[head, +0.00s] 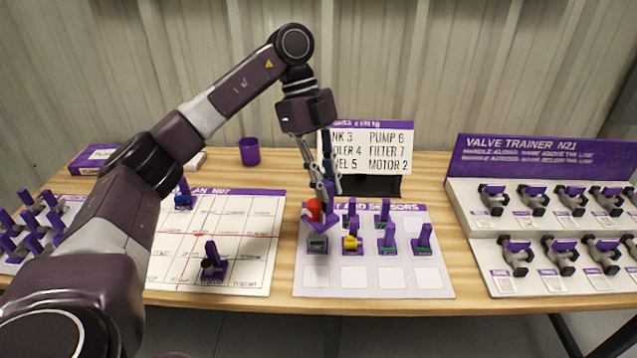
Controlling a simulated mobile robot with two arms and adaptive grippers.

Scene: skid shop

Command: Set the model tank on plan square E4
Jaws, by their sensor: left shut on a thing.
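My left gripper (328,182) is shut on the upright purple handle of a red model (314,209). I cannot tell whether this model is the tank, or whether its base is clear of the sensors board (420,280) behind and below it. The white plan board (250,240) lies to the left, with a grid, red lines and small lettering too small to read. A blue model (183,200) stands near its back left and a black model (212,266) near its front middle. Square E4 cannot be made out. My right gripper is not in view.
Grey (317,243), yellow (352,243) and green (422,244) models stand on the sensors board. A label sign (370,150) is behind. A purple cup (249,151) stands behind the plan. The valve trainer (540,160) is at right, purple-handled pieces (30,240) at far left.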

